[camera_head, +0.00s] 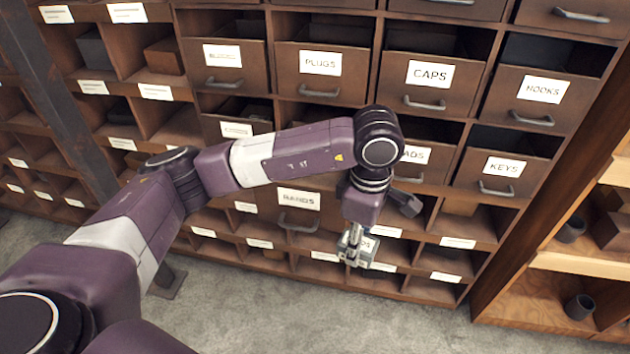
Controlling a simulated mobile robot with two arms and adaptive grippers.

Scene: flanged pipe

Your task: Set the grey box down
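My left arm comes in from the left and reaches across the drawer cabinet. Its wrist bends down, and the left gripper (355,253) hangs low in front of the cabinet's lower cubbies. A small light-grey, boxy shape shows right at the fingers. It is too small to tell whether it is the grey box or part of the gripper, or whether the fingers are closed. A dark grey box (93,50) sits in an open cubby at the upper left. My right gripper is not in view.
The brown cabinet has labelled drawers, such as plugs (320,80), caps (430,80), hooks (540,95) and keys (500,170), with open cubbies below. A lighter wooden shelf (560,262) at the right holds dark cups (579,307). The grey floor (300,320) in front is clear.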

